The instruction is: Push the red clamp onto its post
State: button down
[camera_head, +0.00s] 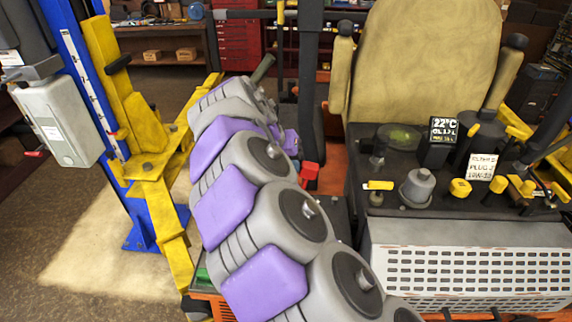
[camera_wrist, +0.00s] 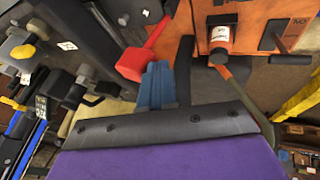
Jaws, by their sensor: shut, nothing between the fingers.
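The red clamp (camera_wrist: 135,64) shows in the wrist view as a blocky red piece with a narrow arm reaching up and right. It also shows in the head view (camera_head: 309,174), just right of my arm. My gripper (camera_wrist: 157,80) has blue fingers, closed together and empty. The fingertips are right beside the clamp's right side; I cannot tell whether they touch it. The post is not clearly visible, so I cannot tell how the clamp sits on it.
A tan seat (camera_head: 424,62) and a dark console with yellow-capped knobs (camera_head: 460,188) stand to the right in the head view. A yellow and blue lift post (camera_head: 140,130) stands left.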

jog(key=d+f+m+y+b, duration=0.1)
jog(key=d+y+b, duration=0.3)
jog(key=d+y, duration=0.4)
jog(key=d+f, duration=0.1)
jog(key=d, duration=0.1)
jog(key=shift+s+d+f+m, duration=0.15)
jog(key=shift+d+f+m, duration=0.15)
jog(key=shift+d, duration=0.1)
jog(key=shift+a, duration=0.15)
jog(key=shift+a+f, duration=0.2)
jog(key=shift+a, duration=0.45)
